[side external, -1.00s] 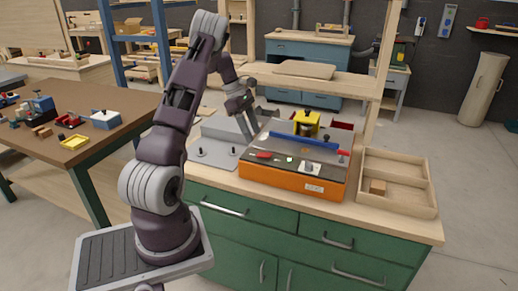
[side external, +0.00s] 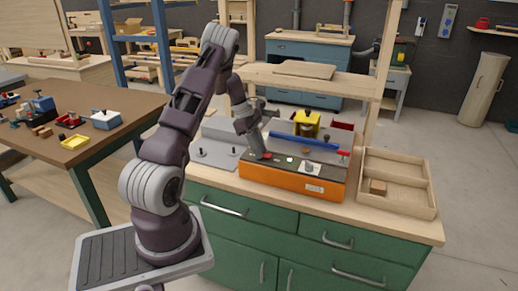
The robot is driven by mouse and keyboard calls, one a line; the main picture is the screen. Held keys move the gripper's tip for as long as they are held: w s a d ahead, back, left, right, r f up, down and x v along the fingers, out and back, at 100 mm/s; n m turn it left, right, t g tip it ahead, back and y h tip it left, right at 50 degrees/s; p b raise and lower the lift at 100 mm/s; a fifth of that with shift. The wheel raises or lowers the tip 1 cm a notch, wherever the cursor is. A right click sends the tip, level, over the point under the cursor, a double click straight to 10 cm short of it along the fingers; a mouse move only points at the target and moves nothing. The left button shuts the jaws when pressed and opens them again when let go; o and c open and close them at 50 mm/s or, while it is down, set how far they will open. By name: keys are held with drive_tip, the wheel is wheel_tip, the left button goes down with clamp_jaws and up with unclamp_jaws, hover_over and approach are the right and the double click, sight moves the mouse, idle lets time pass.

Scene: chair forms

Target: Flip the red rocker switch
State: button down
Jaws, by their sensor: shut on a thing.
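An orange control box (side external: 280,181) with a dark top panel stands on the wooden bench. The red rocker switch (side external: 268,156) is at the left part of the panel, mostly covered by my fingers. My gripper (side external: 262,155) points down at the panel, its fingertips at the switch and shut on it. Which way the switch is tilted is too small to tell. A small white button, a grey knob (side external: 309,168) and a red-tipped lever (side external: 343,155) are further right on the panel.
A blue bar (side external: 303,142) runs along the back of the box, with a yellow device (side external: 307,120) behind it. A grey plate (side external: 213,153) lies to the left. A wooden tray (side external: 407,205) with a small block stands to the right.

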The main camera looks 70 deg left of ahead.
drive_tip(key=shift+w+d+r+g+y, duration=0.15)
drive_tip(key=shift+w+d+g+y, duration=0.05)
drive_tip(key=shift+g+y, duration=0.25)
drive_tip(key=shift+w+d+r+g+y, duration=0.1)
drive_tip(key=shift+w+d+g+y, duration=0.05)
drive_tip(key=shift+g+y, duration=0.9)
drive_tip(key=c, duration=1.2)
unclamp_jaws()
drive_tip(key=shift+o, duration=0.2)
drive_tip(key=shift+r, duration=0.15)
wheel_tip(320, 180, up, 7)
